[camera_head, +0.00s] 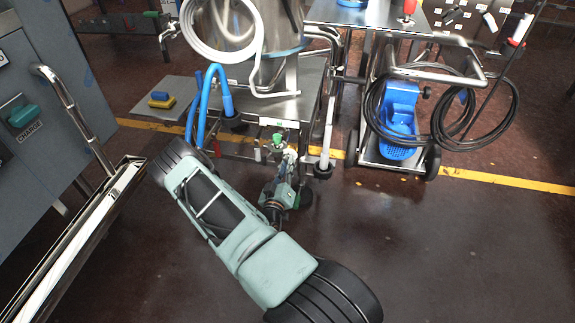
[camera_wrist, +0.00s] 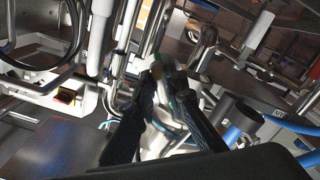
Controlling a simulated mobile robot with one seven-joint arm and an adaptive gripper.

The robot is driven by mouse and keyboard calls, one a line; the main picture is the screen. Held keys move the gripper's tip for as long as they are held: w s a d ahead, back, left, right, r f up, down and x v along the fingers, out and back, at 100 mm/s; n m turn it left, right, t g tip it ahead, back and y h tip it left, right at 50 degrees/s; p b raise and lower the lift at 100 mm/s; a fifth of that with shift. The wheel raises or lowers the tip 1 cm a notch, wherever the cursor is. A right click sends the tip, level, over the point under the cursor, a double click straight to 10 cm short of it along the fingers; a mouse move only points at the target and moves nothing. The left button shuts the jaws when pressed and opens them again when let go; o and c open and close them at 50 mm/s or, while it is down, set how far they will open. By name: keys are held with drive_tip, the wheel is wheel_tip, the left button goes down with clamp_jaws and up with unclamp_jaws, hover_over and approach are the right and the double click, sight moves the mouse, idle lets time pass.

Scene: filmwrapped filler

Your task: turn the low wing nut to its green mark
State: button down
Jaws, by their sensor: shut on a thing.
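In the wrist view the two dark fingers of my gripper (camera_wrist: 163,82) close from both sides on a small pale metal piece, seemingly the low wing nut (camera_wrist: 158,70). The fingers hide most of it, so its angle cannot be told. A small green patch shows between the fingers, too small to tell whether it is the green mark. In the head view my gripper (camera_head: 288,160) reaches low against the front of a steel cart (camera_head: 270,100). My own arm hides part of that spot. A green knob (camera_head: 277,139) sits just above my gripper.
A trolley with a blue unit (camera_head: 399,120) and black hose stands to the right. A steel rail (camera_head: 80,240) stands at left. The right foreground floor is clear.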

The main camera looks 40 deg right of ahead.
drive_tip(key=shift+m, duration=0.6)
drive_tip(key=c, duration=1.9)
unclamp_jaws()
drive_tip(key=shift+c, duration=0.2)
wheel_tip(320, 180, up, 10)
